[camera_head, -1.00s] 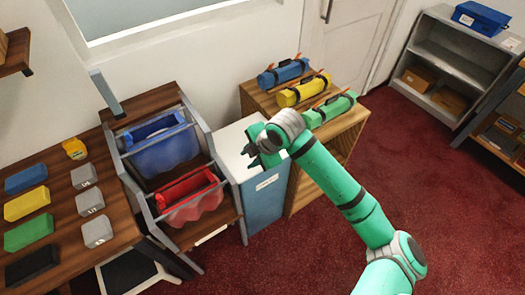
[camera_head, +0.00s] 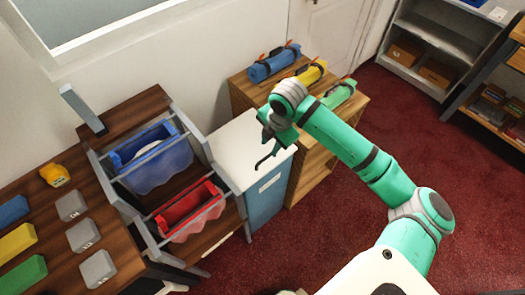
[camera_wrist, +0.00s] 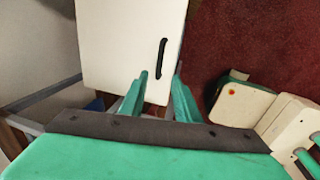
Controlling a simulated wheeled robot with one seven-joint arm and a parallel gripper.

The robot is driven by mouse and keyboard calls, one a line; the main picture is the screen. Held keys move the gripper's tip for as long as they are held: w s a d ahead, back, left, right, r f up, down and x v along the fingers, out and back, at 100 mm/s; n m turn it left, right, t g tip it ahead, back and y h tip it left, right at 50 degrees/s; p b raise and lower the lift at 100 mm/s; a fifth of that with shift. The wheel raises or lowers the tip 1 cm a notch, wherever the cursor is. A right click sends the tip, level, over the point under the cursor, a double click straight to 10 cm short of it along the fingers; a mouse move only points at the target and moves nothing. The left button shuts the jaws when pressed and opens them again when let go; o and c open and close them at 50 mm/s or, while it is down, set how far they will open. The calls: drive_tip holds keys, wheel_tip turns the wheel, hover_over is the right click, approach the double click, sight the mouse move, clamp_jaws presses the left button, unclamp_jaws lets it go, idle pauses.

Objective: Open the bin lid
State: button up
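The bin has a white lid (camera_head: 235,143) and a blue front (camera_head: 267,196) with a pale label. Its lid lies flat and looks closed. In the wrist view the lid (camera_wrist: 120,40) fills the upper middle, with a black bar handle (camera_wrist: 161,58) near its right edge. My gripper (camera_head: 268,155) is over the lid's front right part in the head view. In the wrist view my gripper (camera_wrist: 158,88) has its two green fingers apart, with nothing between them. The handle lies beyond the fingertips, roughly in line with the gap; I cannot tell the exact distance.
A rack with a blue tub (camera_head: 152,158) and a red tub (camera_head: 190,208) stands left of the bin. A wooden shelf unit (camera_head: 311,170) bearing blue, yellow and green rolls stands to its right. Red carpet (camera_head: 330,235) is clear in front.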

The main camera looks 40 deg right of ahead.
sight(265, 159)
drive_tip(key=f, duration=0.3)
drive_tip(key=w+f, duration=0.1)
drive_tip(key=f, duration=0.2)
drive_tip(key=w+f, duration=0.1)
drive_tip(key=f, duration=0.2)
drive_tip(key=shift+a+f, duration=0.1)
drive_tip(key=shift+f, duration=0.3)
clamp_jaws()
